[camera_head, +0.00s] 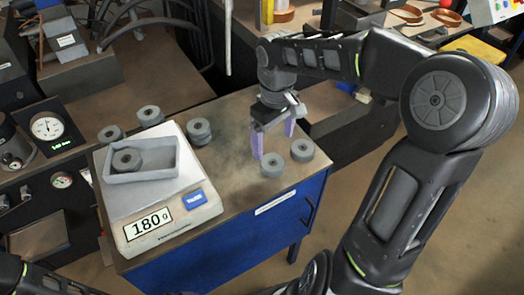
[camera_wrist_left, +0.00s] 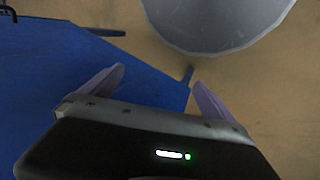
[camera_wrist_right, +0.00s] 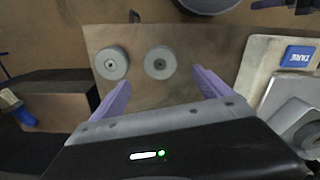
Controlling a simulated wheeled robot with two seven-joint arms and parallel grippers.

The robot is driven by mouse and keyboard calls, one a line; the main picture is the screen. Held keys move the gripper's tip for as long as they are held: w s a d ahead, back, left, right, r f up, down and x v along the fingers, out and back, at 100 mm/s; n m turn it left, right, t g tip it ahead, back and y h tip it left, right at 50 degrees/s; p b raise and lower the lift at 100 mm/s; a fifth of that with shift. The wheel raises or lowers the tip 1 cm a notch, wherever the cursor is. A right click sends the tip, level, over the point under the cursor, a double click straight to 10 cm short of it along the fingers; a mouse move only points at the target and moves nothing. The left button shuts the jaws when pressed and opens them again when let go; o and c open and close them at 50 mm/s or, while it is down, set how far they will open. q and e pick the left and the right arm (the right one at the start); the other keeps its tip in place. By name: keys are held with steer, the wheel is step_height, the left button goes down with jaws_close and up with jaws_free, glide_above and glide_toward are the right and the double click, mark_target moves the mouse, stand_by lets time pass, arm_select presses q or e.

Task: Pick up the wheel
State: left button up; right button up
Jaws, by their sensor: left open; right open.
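Two grey flap-disc wheels stand near the front right of the cabinet top, a left one (camera_head: 272,165) and a right one (camera_head: 302,150). Both show in the right wrist view, side by side (camera_wrist_right: 160,63) (camera_wrist_right: 112,63). My right gripper (camera_head: 274,137) is open and empty, its purple fingers pointing down just above and behind these wheels. Other wheels stand behind the scale (camera_head: 150,116) (camera_head: 110,135) and beside it, apparently stacked (camera_head: 199,131). One wheel (camera_head: 127,160) lies in the grey tray (camera_head: 170,172) on the scale. My left gripper (camera_wrist_left: 158,80) is open and empty.
The scale (camera_head: 140,205) reads 180 g and fills the left of the brown tabletop (camera_head: 232,125). Below is a blue cabinet (camera_head: 225,255), also in the left wrist view (camera_wrist_left: 50,70). A dark machine bench with gauges (camera_head: 45,128) borders the left.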

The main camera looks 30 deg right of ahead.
mark_target(273, 162)
steer(key=shift+w+d+r, duration=0.1)
steer(key=shift+r, duration=0.05)
steer(key=shift+s, duration=0.2)
steer(key=shift+f, duration=1.25)
steer(key=shift+f+p, duration=0.4)
steer(key=shift+f, duration=2.25)
steer(key=shift+a, duration=0.2)
steer(key=c, duration=1.7)
